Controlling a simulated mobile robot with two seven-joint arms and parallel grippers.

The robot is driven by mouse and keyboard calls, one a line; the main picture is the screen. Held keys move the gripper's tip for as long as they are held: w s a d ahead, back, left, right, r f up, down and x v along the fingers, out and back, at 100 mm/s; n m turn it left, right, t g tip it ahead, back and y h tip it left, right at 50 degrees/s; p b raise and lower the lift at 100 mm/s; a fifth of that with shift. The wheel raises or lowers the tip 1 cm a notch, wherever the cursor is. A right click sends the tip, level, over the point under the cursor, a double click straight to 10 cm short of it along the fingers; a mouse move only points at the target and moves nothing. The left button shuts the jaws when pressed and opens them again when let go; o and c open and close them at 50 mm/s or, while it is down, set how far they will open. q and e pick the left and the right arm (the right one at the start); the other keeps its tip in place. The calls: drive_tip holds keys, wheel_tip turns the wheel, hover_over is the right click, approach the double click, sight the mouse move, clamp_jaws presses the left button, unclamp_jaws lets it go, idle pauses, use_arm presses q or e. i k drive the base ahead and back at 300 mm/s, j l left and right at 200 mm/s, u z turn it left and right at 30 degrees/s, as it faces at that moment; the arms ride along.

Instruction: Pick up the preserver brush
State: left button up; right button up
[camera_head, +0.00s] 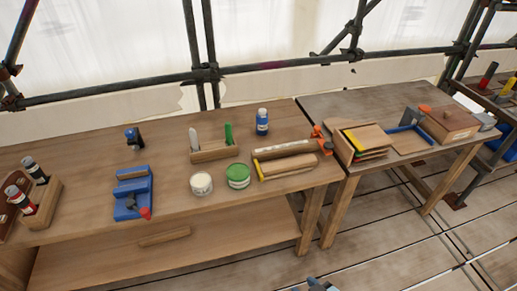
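Two upright brush-like handles, one white (194,138) and one green (228,134), stand in a wooden holder (214,153) on the long workbench. The green one stands at the right end of the holder. No label shows which one is the preserver brush, and their lower ends are hidden in the holder. A tin with a green lid (238,171) and a tin with a white top (201,184) stand in front of the holder. Neither of my grippers can be made out. A small blue-grey piece shows at the bottom edge, too cut off to identify.
A blue bottle (262,121) stands right of the holder, and a wooden block tray (285,157) lies below it. A blue jig (133,193) is left of the tins. A second table (316,104) with boxes adjoins at right. Scaffold poles (150,86) run behind.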

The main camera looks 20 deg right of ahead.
sight(228, 126)
drive_tip(key=l+u, duration=0.1)
drive_tip(key=u, duration=0.25)
drive_tip(key=i+l+u, duration=0.1)
drive_tip(key=u, duration=0.25)
drive_tip(key=l+u, duration=0.15)
drive_tip(key=u, duration=0.2)
drive_tip(key=l+u, duration=0.25)
drive_tip(key=l, duration=0.3)
drive_tip(key=l+u, duration=0.25)
drive_tip(key=l, duration=0.25)
drive_tip(key=k, duration=0.05)
